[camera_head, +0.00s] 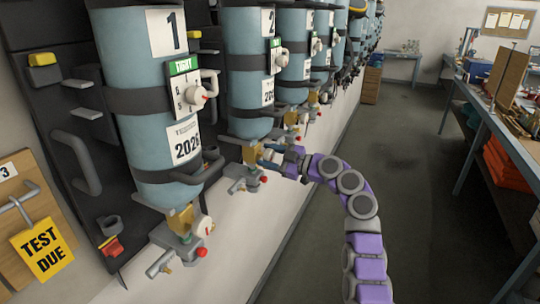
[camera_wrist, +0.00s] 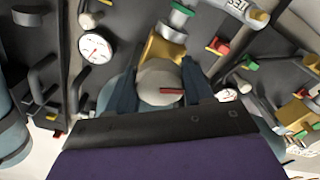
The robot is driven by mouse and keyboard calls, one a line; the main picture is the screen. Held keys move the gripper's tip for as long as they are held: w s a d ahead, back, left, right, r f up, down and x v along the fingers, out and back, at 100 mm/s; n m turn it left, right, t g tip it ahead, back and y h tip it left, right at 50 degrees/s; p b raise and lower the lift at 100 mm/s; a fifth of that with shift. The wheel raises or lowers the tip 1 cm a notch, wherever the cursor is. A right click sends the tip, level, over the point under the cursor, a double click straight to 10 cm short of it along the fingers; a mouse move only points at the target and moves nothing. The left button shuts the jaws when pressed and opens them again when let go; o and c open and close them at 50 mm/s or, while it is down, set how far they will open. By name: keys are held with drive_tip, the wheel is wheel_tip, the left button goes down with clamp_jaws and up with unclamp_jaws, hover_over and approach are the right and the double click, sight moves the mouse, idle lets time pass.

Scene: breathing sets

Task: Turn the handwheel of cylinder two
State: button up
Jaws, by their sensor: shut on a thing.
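Cylinder two (camera_head: 247,115) is the blue-grey cylinder marked 2, upright on the wall rack behind cylinder one (camera_head: 155,110). My gripper (camera_head: 272,154) is at the brass valve (camera_head: 252,157) below cylinder two. In the wrist view, the round pale handwheel (camera_wrist: 157,80) with a red mark sits between the two dark fingers of my gripper (camera_wrist: 160,72). The fingers are shut on its sides. The red mark points to the right in that view. The handwheel's lower part is hidden behind my gripper, and in the head view it is mostly covered.
Cylinder one's handwheel (camera_head: 204,227) is in front at lower left. More cylinders stand in a row beyond. A yellow "TEST DUE" tag (camera_head: 43,249) hangs at the left. A workbench (camera_head: 490,115) lines the right, with clear floor (camera_head: 400,160) between.

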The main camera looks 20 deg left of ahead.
drive_tip(key=n, duration=0.7)
drive_tip(key=shift+s+a+f, duration=0.1)
drive_tip(key=shift+s+a, duration=0.05)
drive_tip(key=shift+s, duration=0.05)
drive_tip(key=n, duration=0.4)
drive_tip(key=shift+n, duration=0.4)
drive_tip(key=shift+f+n, duration=0.1)
drive_tip(key=shift+n, duration=1)
drive_tip(key=shift+f+b, duration=0.1)
drive_tip(key=shift+b, duration=0.2)
drive_tip(key=o, duration=0.9)
drive_tip(key=shift+o, duration=0.7)
drive_tip(key=shift+a, duration=0.15)
drive_tip(key=s+d+b, duration=0.1)
drive_tip(key=d, duration=1.6)
